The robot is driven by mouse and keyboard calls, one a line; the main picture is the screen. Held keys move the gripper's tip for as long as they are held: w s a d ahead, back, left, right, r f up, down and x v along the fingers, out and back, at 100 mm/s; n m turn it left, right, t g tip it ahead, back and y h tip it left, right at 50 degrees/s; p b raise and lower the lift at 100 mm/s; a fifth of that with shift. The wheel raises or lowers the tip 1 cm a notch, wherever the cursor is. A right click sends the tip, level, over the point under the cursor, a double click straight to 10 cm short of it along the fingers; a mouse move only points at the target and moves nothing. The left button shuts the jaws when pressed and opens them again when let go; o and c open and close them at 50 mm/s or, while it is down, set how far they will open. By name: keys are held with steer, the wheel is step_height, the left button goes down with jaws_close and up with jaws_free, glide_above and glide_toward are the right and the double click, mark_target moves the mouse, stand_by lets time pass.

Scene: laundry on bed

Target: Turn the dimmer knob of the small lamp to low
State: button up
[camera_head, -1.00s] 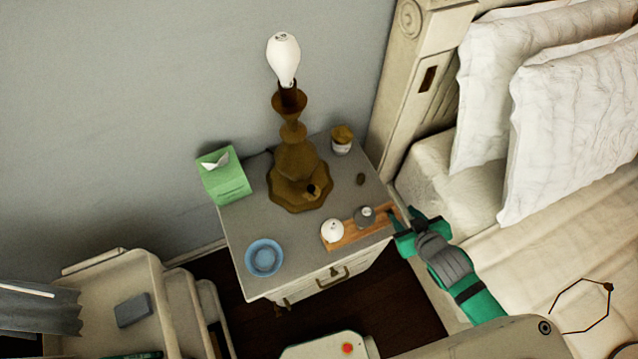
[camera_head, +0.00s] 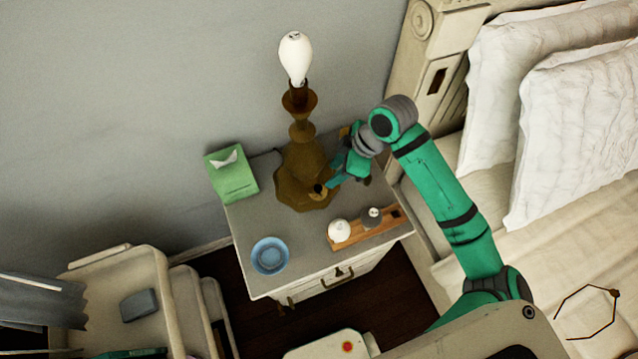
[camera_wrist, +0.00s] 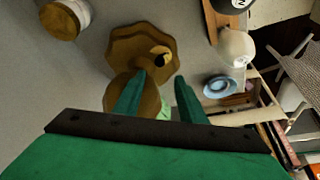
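The lamp (camera_head: 301,165) has a turned brown-gold body and a bare white bulb, and stands upright on the nightstand. Its small round dimmer knob (camera_head: 319,190) sits on the front right of the scalloped base. My gripper (camera_head: 337,181) is just right of the knob, pointing down-left at it. In the wrist view the lamp base (camera_wrist: 128,44) and knob (camera_wrist: 161,55) lie just beyond the fingertips. The two fingers of my gripper (camera_wrist: 161,84) are apart with nothing held. I see a gap between the fingertips and knob in the wrist view; contact is unclear in the head view.
The grey nightstand (camera_head: 237,243) also holds a green tissue box (camera_head: 231,175), a blue bowl (camera_head: 270,256) and a wooden tray (camera_head: 387,227) with a white and a grey item. A jar (camera_wrist: 65,19) stands near the lamp. The bed (camera_head: 560,230) is at right.

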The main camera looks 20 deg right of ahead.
mark_target(318, 188)
steer(key=x, duration=1)
jaws_close()
